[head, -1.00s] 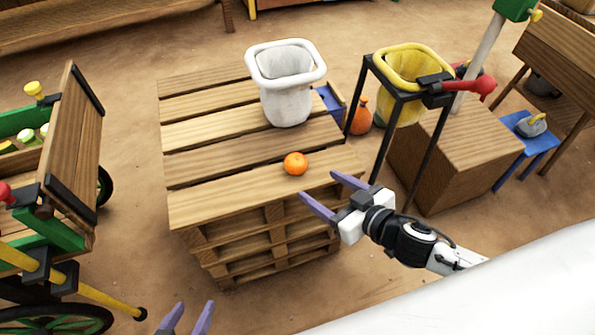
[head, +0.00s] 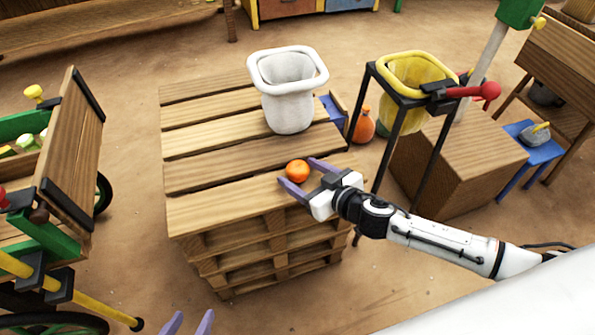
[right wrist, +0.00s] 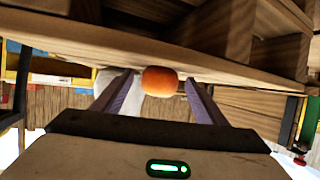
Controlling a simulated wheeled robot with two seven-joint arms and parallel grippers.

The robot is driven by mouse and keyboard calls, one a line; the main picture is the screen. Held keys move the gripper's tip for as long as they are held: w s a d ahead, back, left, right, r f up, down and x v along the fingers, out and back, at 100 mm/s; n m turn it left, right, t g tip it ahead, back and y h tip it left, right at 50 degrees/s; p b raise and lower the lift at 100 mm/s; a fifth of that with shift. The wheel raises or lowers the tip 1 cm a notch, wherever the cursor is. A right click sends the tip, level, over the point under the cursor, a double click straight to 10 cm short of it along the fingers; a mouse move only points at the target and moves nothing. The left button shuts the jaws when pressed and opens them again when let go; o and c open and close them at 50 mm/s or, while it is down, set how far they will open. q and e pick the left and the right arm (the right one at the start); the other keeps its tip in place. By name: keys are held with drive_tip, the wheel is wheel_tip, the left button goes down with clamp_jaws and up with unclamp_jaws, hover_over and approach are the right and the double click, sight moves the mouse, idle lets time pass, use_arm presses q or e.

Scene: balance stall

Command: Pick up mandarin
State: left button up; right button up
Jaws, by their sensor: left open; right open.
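The mandarin (head: 298,171) is a small orange fruit on the front part of the wooden pallet stack (head: 215,207). My right gripper (head: 308,174) is open at the front edge of the stack, with its purple fingers reaching toward the mandarin from the front right. In the right wrist view the mandarin (right wrist: 160,81) shows between the tips of the two open fingers, with a gap on either side. My left gripper (head: 188,324) is open and empty at the bottom edge of the head view, low in front of the stack, only its fingertips showing.
A white bucket (head: 289,105) stands on the pallets behind the mandarin. A yellow bucket (head: 412,82) hangs in a black frame to the right, beside a wooden crate (head: 455,160). A wooden cart (head: 72,150) stands at the left. The pallet top left of the mandarin is clear.

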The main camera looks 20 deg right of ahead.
drive_tip(key=c, duration=1.2)
